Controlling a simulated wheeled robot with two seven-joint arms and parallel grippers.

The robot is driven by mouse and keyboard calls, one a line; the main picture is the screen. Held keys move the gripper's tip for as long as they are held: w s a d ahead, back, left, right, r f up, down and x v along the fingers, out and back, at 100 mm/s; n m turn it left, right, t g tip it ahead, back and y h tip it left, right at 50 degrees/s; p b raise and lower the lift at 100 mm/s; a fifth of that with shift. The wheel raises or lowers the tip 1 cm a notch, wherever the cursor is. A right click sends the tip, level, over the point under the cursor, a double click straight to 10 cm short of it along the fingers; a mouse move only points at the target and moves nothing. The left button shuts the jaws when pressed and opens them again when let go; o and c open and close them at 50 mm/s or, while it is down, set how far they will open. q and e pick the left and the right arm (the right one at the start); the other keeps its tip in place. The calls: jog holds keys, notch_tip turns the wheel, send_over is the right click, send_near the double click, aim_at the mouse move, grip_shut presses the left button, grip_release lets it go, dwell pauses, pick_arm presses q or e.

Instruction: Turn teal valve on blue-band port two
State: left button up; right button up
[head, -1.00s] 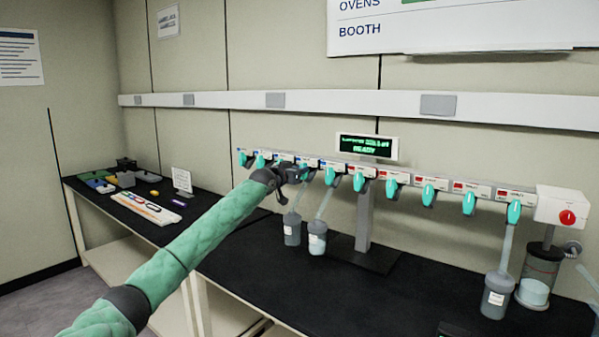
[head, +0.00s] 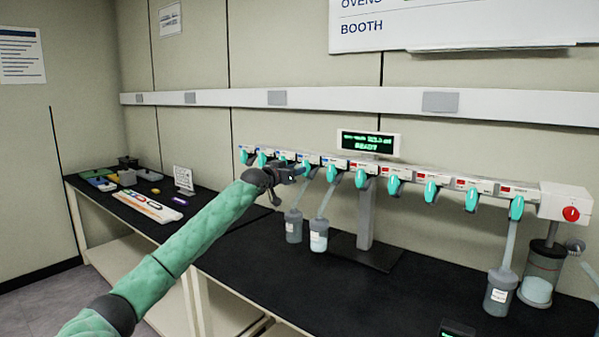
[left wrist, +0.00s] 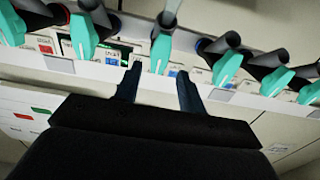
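The manifold (head: 420,176) carries a row of teal valves. Its left ports have blue labels and its right ports have red ones. My left gripper (head: 299,172) is at the blue-labelled part, covering some of it. In the left wrist view, my left gripper (left wrist: 159,72) has its two dark fingers spread, with nothing clamped. One teal valve (left wrist: 160,52) lies ahead of the gap between the fingertips, beside a blue-marked label. Another teal valve (left wrist: 227,66) is to its right and one (left wrist: 82,36) to its left. I cannot read the port numbers. My right gripper is not in view.
A display (head: 368,142) stands above the manifold. A red knob (head: 571,214) is at the right end.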

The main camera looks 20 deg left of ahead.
pick_arm(q)
jog(key=v, duration=0.3)
jog(key=shift+s+a+b, duration=0.1)
jog(key=shift+s+b, duration=0.2)
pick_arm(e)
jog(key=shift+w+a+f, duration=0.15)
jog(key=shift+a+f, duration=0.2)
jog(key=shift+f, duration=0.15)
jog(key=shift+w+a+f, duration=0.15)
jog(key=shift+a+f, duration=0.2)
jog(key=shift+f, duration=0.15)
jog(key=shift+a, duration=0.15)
